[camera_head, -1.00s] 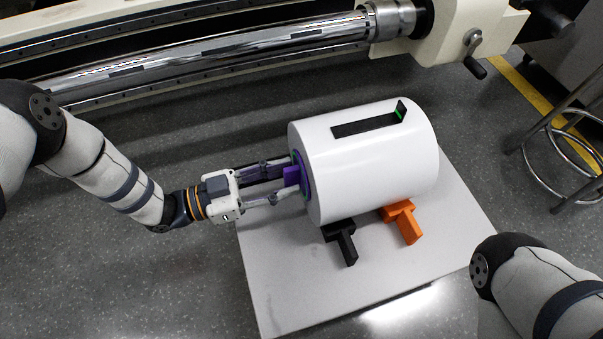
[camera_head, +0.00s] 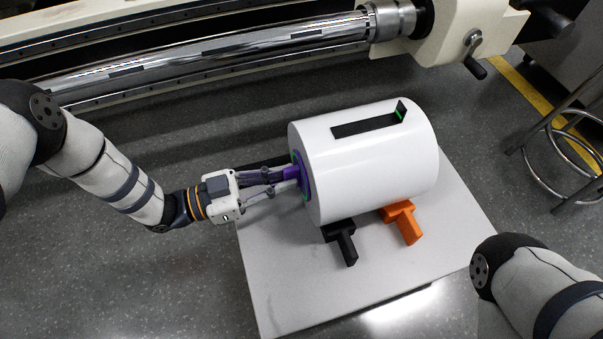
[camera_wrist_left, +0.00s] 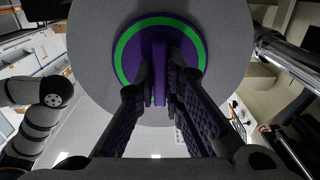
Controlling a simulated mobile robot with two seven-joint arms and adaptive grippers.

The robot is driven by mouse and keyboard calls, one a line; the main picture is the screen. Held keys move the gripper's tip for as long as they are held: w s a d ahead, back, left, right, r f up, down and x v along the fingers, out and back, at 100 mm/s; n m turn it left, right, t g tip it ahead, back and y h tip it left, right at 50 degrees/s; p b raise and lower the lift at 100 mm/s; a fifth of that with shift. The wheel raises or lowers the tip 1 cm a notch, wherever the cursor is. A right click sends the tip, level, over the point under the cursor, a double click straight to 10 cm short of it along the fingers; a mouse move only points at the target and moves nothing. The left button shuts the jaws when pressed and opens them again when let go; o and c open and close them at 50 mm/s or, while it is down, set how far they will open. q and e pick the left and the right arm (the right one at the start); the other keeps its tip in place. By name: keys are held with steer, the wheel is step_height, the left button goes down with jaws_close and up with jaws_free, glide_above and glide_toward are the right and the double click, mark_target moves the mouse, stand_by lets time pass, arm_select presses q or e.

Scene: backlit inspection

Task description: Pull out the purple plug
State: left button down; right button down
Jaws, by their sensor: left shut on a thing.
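The purple plug (camera_head: 303,179) sits in the left end of a white cylinder (camera_head: 372,165) that lies on its side. In the left wrist view the plug (camera_wrist_left: 190,60) shows as a purple disc with a green ring and a grip tab (camera_wrist_left: 159,75) standing out from its middle. My left gripper (camera_head: 290,174) reaches in from the left and is shut on the tab. It also shows in the left wrist view (camera_wrist_left: 160,88), one finger on each side of the tab. My right gripper is out of view; only part of my right arm shows at the lower right.
The cylinder rests above a pale board (camera_head: 275,285). A black block (camera_head: 342,242) and an orange block (camera_head: 404,222) stick out under its near side. A black strip (camera_head: 365,123) lies on its top. A large machine with a shiny shaft (camera_head: 250,45) runs behind. A stool (camera_head: 567,150) stands at the right.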

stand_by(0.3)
arm_select(q)
steer(key=shift+p+v, duration=0.35)
steer(key=shift+v, duration=2.15)
steer(key=shift+s+a, duration=0.1)
